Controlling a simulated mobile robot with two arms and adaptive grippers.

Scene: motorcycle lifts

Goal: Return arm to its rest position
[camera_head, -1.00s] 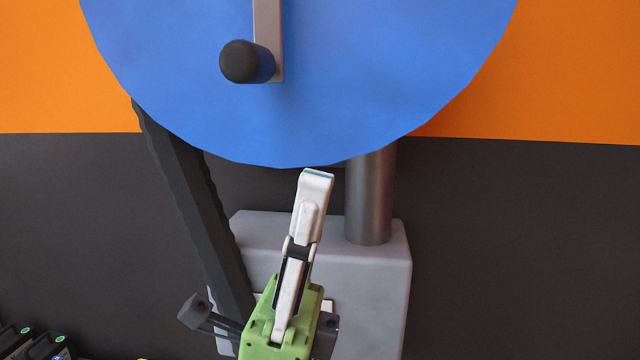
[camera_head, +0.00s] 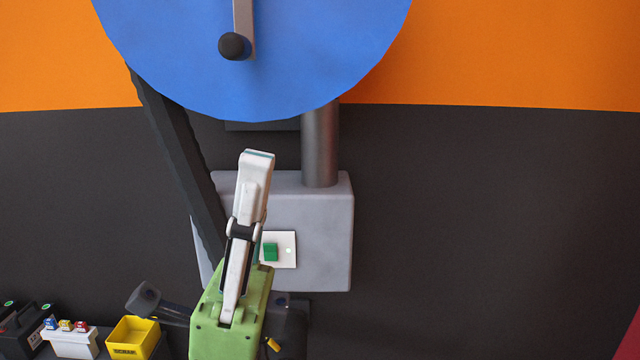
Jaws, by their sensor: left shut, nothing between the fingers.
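My left gripper (camera_head: 256,156) is in the lower middle of the head view, on a green wrist body, with its white fingers pointing up. It is shut and empty. Behind it is a grey box (camera_head: 325,225) with a white switch plate that bears a green button (camera_head: 270,251). The gripper overlaps the box in the picture and hides part of its left side; I cannot tell the exact gap. My right gripper is not in view.
A large blue disc (camera_head: 290,80) with a black-knobbed crank (camera_head: 235,46) fills the top. A grey post (camera_head: 320,150) and a dark slanted bar (camera_head: 175,150) stand below it. A yellow bin (camera_head: 133,337) and a white holder (camera_head: 72,342) are lower left. The right side is clear wall.

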